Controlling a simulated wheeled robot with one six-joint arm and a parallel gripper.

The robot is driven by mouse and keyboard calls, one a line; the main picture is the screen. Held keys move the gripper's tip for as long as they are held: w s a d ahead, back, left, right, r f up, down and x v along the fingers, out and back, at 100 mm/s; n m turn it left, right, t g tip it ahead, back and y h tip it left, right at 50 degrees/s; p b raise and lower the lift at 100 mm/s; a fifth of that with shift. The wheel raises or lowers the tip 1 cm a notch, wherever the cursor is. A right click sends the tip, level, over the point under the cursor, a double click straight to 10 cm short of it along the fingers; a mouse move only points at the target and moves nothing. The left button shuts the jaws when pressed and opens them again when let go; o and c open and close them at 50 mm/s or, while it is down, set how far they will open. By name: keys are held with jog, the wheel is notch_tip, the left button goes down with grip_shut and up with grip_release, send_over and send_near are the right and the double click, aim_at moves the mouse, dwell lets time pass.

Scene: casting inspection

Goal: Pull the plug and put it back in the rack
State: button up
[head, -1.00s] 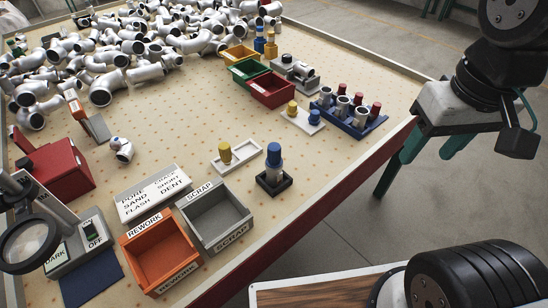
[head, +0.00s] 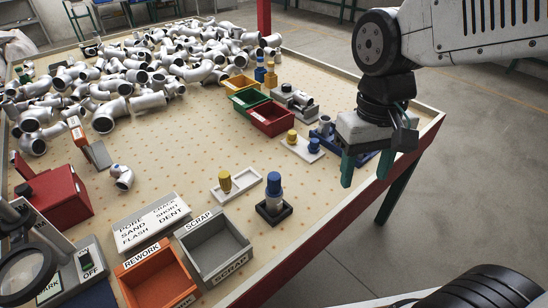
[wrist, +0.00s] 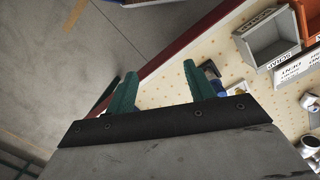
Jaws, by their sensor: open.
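A plug with a blue cap and grey body (head: 274,186) stands upright in a small black base (head: 274,210) on the table, right of the scrap bin. In the wrist view the plug (wrist: 214,86) shows just right of the right finger. The blue rack (head: 328,142) lies near the table's right edge, largely hidden behind my gripper. My gripper (head: 367,168) is open and empty, fingers pointing down, in front of the rack in the head view and right of the plug. Both green fingers (wrist: 160,88) show apart in the wrist view.
A grey scrap bin (head: 218,247) and orange rework bin (head: 155,277) stand left of the plug. Red, green and yellow bins stand behind. Many pipe castings (head: 150,75) fill the far left.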

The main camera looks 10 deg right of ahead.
jog(key=w+a+f+m, duration=0.4)
jog(key=w+a+f, duration=0.35)
jog(key=a, duration=0.35)
jog(key=m+t, duration=0.1)
jog(key=m, duration=0.3)
send_over(274, 176)
jog(key=shift+s+r, duration=0.15)
jog(key=shift+s, duration=0.05)
jog(key=shift+w+m, duration=0.15)
jog(key=shift+m, duration=0.65)
jog(key=shift+f, duration=0.35)
notch_tip(274, 176, down, 7)
jog(key=shift+f, duration=0.1)
